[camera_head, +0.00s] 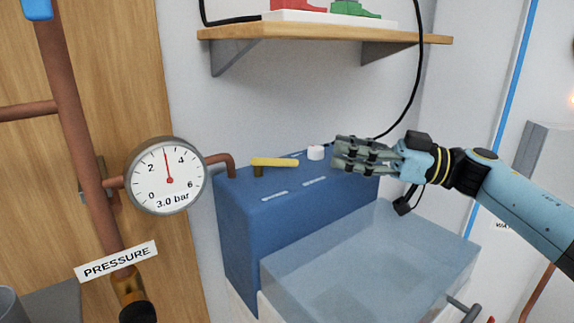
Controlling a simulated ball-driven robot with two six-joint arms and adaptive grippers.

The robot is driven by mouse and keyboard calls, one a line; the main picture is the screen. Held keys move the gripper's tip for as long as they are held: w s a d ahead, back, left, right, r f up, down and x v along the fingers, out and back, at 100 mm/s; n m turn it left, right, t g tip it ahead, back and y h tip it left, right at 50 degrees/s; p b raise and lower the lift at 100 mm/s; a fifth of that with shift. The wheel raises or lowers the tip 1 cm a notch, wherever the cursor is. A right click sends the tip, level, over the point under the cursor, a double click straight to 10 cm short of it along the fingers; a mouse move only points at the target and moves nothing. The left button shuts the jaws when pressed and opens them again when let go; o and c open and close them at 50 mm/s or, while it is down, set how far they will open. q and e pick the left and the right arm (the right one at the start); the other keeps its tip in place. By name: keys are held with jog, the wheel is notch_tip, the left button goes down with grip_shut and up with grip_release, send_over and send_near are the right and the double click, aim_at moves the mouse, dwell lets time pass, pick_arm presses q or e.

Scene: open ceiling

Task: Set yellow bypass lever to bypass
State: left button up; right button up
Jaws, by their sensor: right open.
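The yellow bypass lever (275,162) is on top of the blue box (240,230), towards its left end. Its handle lies roughly level and points right from a dark pivot. White label strips lie near it on the box top; their writing is too small to read. My right gripper (345,153) is above the right part of the box top, to the right of the lever and apart from it. It is open and I see nothing held in it. My left gripper is not in view.
A white knob (315,152) stands between the lever and my right gripper. A clear tank (370,260) stands in front of the box. A pressure gauge (166,176) reading about 3 bar is at left. A wooden shelf (320,32) hangs above. A black cable runs behind the gripper.

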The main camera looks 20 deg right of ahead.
aim_at(285, 160)
jog(key=w+a+g, duration=0.1)
jog(key=a, duration=0.2)
jog(key=w+a+f, duration=0.1)
jog(key=a, duration=0.2)
jog(key=w+a+f+g+p, duration=0.1)
jog(key=a, duration=0.3)
jog(key=shift+w+a+f+n+g, duration=0.1)
jog(key=shift+w+n+g, duration=0.05)
jog(key=shift+n+g, duration=0.15)
grip_shut()
